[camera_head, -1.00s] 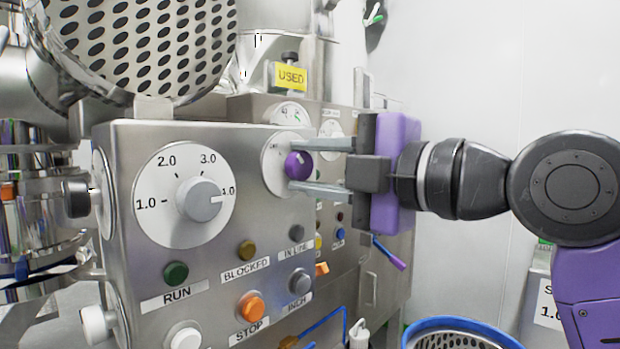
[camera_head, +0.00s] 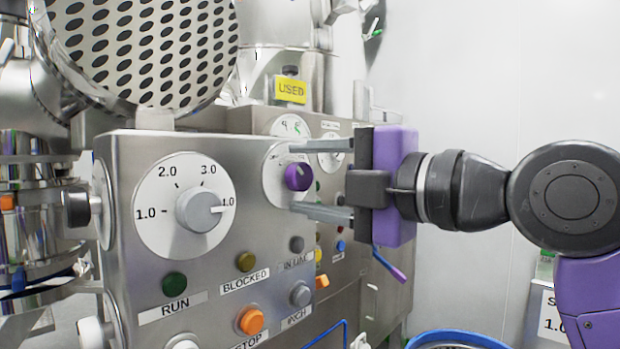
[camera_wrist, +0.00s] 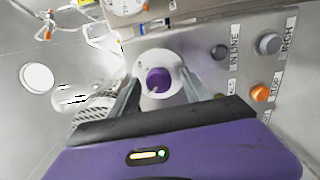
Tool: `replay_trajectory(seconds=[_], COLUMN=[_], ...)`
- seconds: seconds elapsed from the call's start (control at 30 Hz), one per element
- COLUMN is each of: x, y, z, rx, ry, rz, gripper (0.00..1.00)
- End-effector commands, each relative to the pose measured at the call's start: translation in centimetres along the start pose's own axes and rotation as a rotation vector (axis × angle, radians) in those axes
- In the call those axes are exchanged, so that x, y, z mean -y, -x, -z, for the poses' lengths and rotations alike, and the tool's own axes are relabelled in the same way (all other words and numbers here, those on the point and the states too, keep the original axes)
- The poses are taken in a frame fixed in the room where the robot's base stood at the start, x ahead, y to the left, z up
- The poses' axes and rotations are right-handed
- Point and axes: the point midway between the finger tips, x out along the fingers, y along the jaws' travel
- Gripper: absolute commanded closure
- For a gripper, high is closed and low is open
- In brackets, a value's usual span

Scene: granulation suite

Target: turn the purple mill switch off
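The purple mill switch (camera_head: 298,177) is a round knob on a white dial plate at the right of the steel control panel (camera_head: 130,300). It also shows in the wrist view (camera_wrist: 159,80), between the two fingers. My gripper (camera_head: 300,177) comes in from the right, with one finger above and one below the knob. The fingers are open and stand clear of the knob, with a gap on both sides. The knob's pointer mark is too small to read against its labels.
A large grey dial (camera_head: 203,210) is left of the switch. Below are buttons, including the green RUN button (camera_head: 174,283) and an orange STOP button (camera_head: 251,321). A yellow USED tag (camera_head: 290,89) hangs above. A blue-rimmed basket (camera_head: 455,338) is at the lower right.

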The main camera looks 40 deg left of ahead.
Motion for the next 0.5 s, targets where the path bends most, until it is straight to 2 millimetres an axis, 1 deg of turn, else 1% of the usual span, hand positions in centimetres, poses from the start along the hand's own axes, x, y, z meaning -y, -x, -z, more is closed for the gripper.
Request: replay_trajectory(seconds=[0.17, 0.27, 0.37, 0.5], x=[-0.1, -0.1, -0.1, -0.1], y=[0.1, 0.6, 2.0, 4.3], z=[0.0, -0.1, -0.1, -0.1], rx=[0.001, 0.002, 0.003, 0.003], ry=[0.000, -0.001, 0.000, -0.001], rz=[-0.001, -0.003, -0.003, -0.002], gripper=[0.44, 0.44, 0.44, 0.44])
